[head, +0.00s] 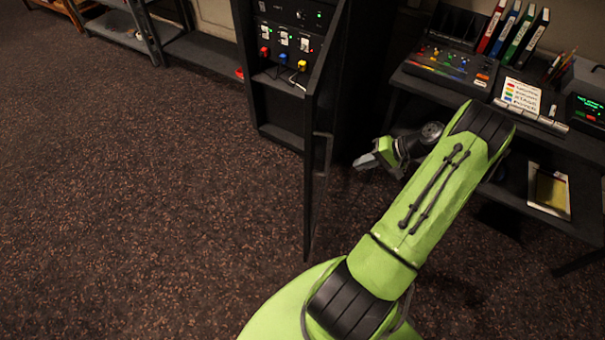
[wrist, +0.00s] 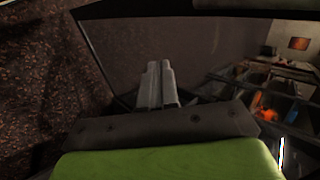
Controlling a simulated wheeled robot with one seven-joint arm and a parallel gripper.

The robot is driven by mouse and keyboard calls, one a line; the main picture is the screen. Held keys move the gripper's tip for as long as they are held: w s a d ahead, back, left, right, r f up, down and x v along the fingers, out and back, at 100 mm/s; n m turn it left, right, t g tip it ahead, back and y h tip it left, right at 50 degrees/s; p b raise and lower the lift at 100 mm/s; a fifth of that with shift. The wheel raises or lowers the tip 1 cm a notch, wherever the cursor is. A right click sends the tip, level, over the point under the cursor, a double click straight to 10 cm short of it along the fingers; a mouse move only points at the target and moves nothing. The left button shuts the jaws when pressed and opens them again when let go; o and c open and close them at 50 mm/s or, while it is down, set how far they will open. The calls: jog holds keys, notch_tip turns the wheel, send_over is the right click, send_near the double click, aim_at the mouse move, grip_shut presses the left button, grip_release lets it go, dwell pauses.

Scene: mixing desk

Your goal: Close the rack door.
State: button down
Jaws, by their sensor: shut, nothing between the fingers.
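The rack door (head: 314,150) stands open in the head view, seen nearly edge-on as a tall dark panel hinged at the rack's right side. A bar handle (head: 323,155) shows on its right-hand face. The rack (head: 262,110) is a dark cabinet behind it, its front uncovered. My gripper (head: 366,161) is to the right of the door, low, with its fingers pointing left towards the door. In the wrist view my gripper (wrist: 160,76) has its two grey fingers together with nothing between them. A dark flat surface fills the view ahead of them; I cannot tell whether they touch it.
In the rack are switches and coloured plugs (head: 283,58). A desk (head: 440,95) with a mixing console (head: 452,68), binders (head: 515,35) and a small screen (head: 588,110) stands at the right. Shelving (head: 122,28) is at the far left. Carpet (head: 150,200) left of the door is clear.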

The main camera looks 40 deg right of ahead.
jog(key=w+a+r+b+x, duration=0.1)
jog(key=r+b+x, duration=0.1)
jog(key=x, duration=1.1)
jog(key=shift+w, duration=0.15)
